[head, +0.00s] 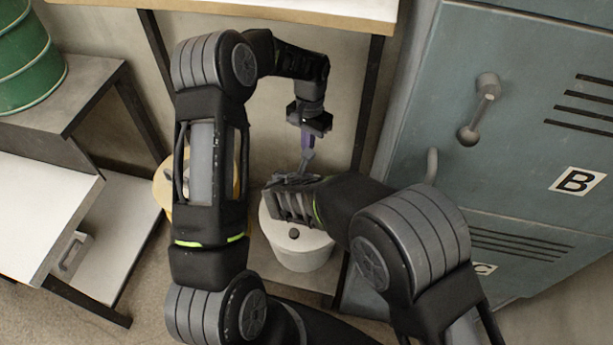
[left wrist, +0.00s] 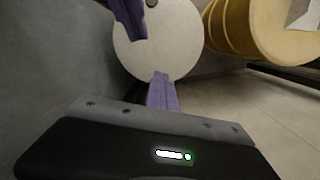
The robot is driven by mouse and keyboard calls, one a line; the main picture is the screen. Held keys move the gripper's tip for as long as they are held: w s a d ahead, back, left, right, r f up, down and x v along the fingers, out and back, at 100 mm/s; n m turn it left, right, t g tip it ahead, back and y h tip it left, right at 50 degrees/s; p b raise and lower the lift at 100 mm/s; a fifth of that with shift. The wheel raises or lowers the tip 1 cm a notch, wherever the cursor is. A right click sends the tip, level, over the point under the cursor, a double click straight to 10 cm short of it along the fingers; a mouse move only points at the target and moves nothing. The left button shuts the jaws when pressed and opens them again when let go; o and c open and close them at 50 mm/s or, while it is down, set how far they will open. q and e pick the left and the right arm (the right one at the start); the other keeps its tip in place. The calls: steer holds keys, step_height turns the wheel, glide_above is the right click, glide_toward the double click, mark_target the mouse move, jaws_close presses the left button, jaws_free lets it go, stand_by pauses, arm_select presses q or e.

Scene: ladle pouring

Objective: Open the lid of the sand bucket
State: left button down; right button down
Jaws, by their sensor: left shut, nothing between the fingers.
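A pale grey bucket (head: 300,258) with a flat round lid (head: 312,240) and a small dark knob (head: 293,233) stands low in the middle. The lid looks closed. In the left wrist view the pale lid (left wrist: 180,40) fills the upper middle, with its knob at the top edge. My left gripper (head: 307,160), with purple fingers, is shut and empty, pointing down behind the bucket; its fingers also show over the lid in the left wrist view (left wrist: 153,56). My right gripper (head: 285,200) is over the back of the lid; its fingertips and any contact are unclear.
A yellow container (head: 164,190) stands left of the bucket, mostly behind my left arm; it is at the upper right in the wrist view (left wrist: 275,30). Blue-grey lockers (head: 510,140) close off the right. A table (head: 280,12) is behind; a green drum (head: 25,60) is upper left.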

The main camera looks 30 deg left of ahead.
arm_select(q)
steer(key=c, duration=1.1)
jaws_free()
